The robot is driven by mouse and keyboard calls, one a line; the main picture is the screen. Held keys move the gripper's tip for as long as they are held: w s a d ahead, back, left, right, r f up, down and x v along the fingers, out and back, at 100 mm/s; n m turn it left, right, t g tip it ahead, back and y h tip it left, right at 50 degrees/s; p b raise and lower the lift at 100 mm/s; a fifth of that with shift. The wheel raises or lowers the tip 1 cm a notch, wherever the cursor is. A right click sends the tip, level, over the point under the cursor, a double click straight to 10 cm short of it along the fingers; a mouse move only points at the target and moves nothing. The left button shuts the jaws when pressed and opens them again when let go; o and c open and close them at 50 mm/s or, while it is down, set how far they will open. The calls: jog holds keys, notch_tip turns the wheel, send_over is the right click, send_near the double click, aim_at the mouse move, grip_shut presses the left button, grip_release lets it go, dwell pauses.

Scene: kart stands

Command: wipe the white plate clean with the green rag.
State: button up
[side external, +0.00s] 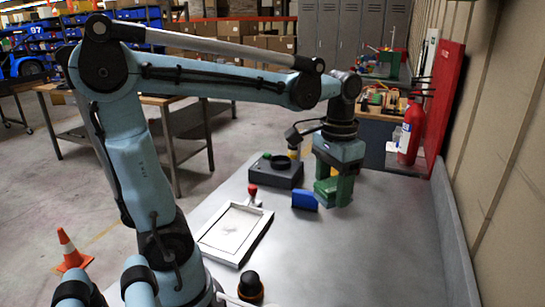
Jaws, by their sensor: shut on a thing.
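The white plate (208,240) lies flat on the grey table, left of centre. It is square with a raised rim, and faint grey smudges show on its middle. My gripper (333,192) points down over the table, to the right of the plate and apart from it. It is shut on a bright green thing, which looks like the green rag (326,186). The fingers hide part of the rag. I cannot tell whether the rag touches the table.
A blue block (304,201) stands just left of my gripper. A dark box (285,176) with a round black top is behind it. A red-topped stamp (253,193) stands at the plate's far edge. A red extinguisher (411,135) is at the back right. The table's right front is clear.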

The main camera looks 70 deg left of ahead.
jog(key=s+a+f+n, duration=0.4)
jog(key=s+a, duration=0.6)
jog(key=a, duration=0.1)
jog(key=n, duration=0.4)
send_near(223, 239)
jog(key=shift+f, duration=3.05)
jog(key=shift+w+a+f, duration=0.2)
jog(key=shift+w+a, duration=0.45)
jog(key=shift+w+a+f, duration=0.2)
jog(key=shift+w+a, duration=0.4)
jog(key=shift+a, duration=0.05)
jog(key=shift+c, duration=0.9)
jog(key=shift+w+a+r, duration=0.25)
jog(key=shift+w+a, duration=0.75)
jog(key=shift+w, duration=0.05)
jog(key=shift+w+a+f, duration=0.1)
jog(key=shift+w+a, duration=0.15)
jog(key=shift+s+d+f, duration=0.15)
jog(key=shift+s+d, duration=2.35)
jog(key=shift+s, duration=0.05)
notch_tip(223, 239, up, 8)
